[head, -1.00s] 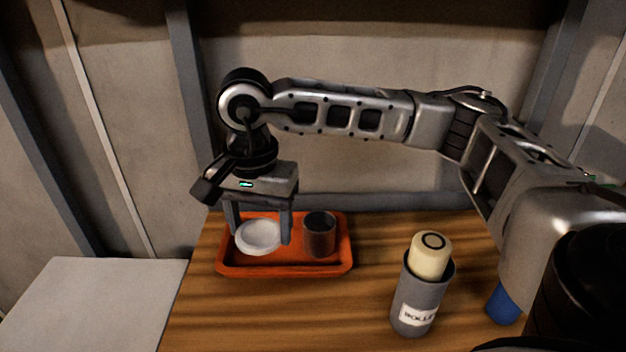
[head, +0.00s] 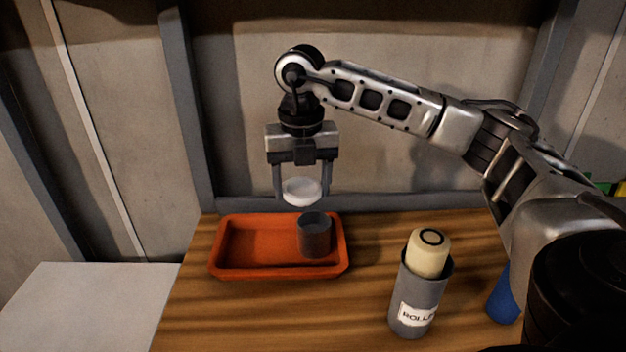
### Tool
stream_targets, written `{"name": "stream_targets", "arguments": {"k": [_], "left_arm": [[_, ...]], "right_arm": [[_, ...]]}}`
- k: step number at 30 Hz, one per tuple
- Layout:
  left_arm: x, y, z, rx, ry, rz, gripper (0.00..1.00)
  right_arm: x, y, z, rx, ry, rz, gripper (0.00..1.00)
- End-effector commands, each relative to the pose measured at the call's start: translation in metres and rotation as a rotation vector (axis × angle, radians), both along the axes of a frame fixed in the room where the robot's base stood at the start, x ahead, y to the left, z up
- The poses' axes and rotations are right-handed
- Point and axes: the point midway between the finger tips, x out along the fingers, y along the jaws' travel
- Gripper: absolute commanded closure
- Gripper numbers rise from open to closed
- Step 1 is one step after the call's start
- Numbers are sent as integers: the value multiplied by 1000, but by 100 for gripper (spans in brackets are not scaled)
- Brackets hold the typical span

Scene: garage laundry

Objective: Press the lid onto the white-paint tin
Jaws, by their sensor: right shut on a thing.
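My right gripper (head: 301,194) is shut on a round white lid (head: 302,190). It holds the lid in the air, above and slightly behind a dark grey open tin (head: 315,238). The lid and the tin are apart. The tin stands upright in the right part of an orange tray (head: 222,262). I cannot make out a label on the tin or what is inside it. My left gripper is not in view.
A grey holder labelled "ROLL…" (head: 417,300) with a cream roller (head: 428,255) in it stands at the front right. A blue object (head: 502,300) is partly hidden by my right arm. A pale surface (head: 85,305) lies to the left. The tray's left part is empty.

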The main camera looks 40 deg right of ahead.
Motion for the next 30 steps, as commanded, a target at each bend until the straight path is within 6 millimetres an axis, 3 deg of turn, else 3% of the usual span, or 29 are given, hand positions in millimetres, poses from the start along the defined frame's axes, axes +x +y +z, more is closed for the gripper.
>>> {"name": "stream_targets", "arguments": {"k": [3,9,17,30], "left_arm": [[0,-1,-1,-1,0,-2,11],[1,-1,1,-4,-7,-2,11],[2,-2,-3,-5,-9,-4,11],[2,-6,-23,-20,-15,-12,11]], "right_arm": [[0,-12,-1,1,3,-250,58],[-1,-23,0,2,5,-498,58],[-1,-25,-7,2,5,-548,58],[-1,-25,-46,2,5,-544,58]]}}
